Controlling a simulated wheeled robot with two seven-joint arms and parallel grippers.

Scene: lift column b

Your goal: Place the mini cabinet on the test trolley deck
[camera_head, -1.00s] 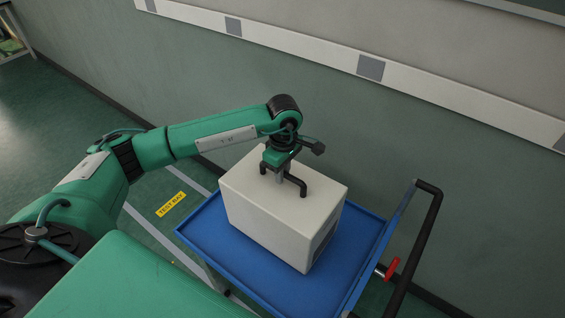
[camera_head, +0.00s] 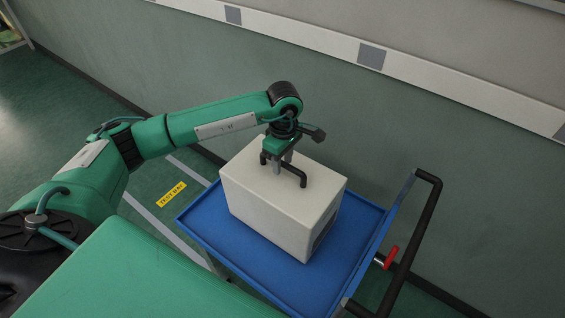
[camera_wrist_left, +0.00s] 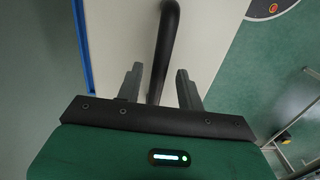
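The mini cabinet (camera_head: 270,205), a pale box with a black bar handle (camera_head: 292,173) on top, rests upright on the blue deck (camera_head: 205,220) of the test trolley. No gap shows under it, though its far bottom edges are hidden. My left gripper (camera_head: 282,164) is over the cabinet's top at the handle. In the left wrist view the two grey fingers (camera_wrist_left: 159,80) stand apart on either side of the black handle (camera_wrist_left: 167,40), with a gap to it, above the pale top (camera_wrist_left: 215,30). My right gripper is out of view.
The trolley's black push handle (camera_head: 422,235) with a red lever (camera_head: 391,257) rises at the right. The green wall (camera_head: 420,130) with a pale rail stands behind. A yellow floor label (camera_head: 171,194) lies left of the trolley, where the floor is clear.

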